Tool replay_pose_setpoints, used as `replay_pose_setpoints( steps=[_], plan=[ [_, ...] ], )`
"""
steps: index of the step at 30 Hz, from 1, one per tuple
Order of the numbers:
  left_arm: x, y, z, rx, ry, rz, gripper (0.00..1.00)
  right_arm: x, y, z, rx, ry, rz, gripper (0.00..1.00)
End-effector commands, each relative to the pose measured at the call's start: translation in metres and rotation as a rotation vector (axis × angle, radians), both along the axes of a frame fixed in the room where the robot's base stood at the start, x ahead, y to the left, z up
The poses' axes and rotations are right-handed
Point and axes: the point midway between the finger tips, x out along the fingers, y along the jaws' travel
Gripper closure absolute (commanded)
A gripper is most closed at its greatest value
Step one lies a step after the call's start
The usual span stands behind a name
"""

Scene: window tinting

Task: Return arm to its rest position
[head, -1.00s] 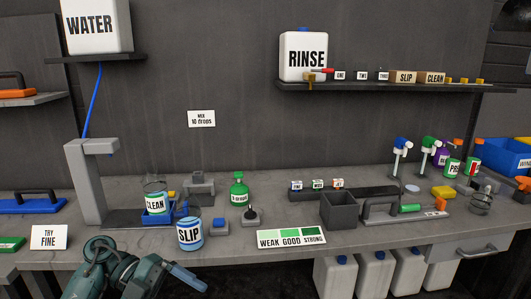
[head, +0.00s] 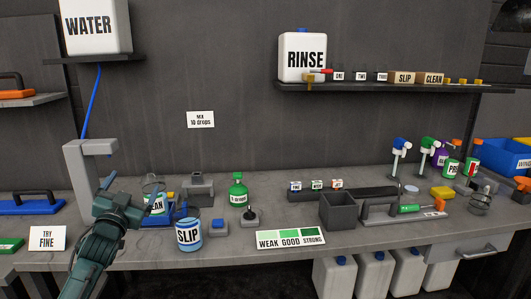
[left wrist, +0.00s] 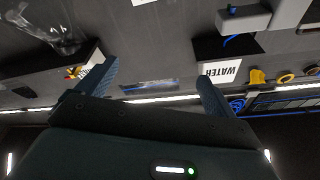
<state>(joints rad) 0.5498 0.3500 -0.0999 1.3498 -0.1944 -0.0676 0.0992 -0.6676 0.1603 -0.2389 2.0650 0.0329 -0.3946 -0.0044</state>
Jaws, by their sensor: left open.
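My left arm rises from the lower left of the head view, in front of the bench. Its gripper (head: 109,183) points up and away, next to the grey tap stand (head: 82,190), and partly covers the jar marked CLEAN (head: 160,204). The left wrist view shows the two blue fingers (left wrist: 155,88) spread apart with nothing between them. The jar marked SLIP (head: 189,235) stands upright to the right of the arm, apart from it. My right gripper is in neither view.
The WATER tank (head: 92,28) sits on a shelf above the arm; its label shows upside down in the left wrist view (left wrist: 220,71). A TRY FINE sign (head: 47,239) stands left of the arm. A green bottle (head: 238,190) and a grey bin (head: 338,211) stand farther right.

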Motion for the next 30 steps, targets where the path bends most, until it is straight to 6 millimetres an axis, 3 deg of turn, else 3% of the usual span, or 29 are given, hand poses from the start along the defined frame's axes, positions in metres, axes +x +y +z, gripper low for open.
replay_pose_setpoints(
  steps=[6,14,17,20,24,30],
  plan=[
    [0.004,0.018,-0.060,-0.136,0.308,0.084,0.08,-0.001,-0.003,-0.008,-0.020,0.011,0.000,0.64],
    [-0.055,-0.036,-0.160,-0.138,0.441,0.002,0.08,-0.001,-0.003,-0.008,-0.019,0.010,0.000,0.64],
    [-0.091,-0.061,-0.200,-0.149,0.503,-0.037,0.08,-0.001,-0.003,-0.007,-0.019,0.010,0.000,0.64],
    [-0.139,-0.090,-0.242,-0.172,0.576,-0.081,0.08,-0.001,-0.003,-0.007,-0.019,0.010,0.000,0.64],
    [-0.224,-0.133,-0.291,-0.226,0.689,-0.143,0.08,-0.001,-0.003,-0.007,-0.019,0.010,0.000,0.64],
    [-0.333,-0.176,-0.320,-0.319,0.824,-0.196,0.08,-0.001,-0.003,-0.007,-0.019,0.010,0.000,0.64]
  ],
)
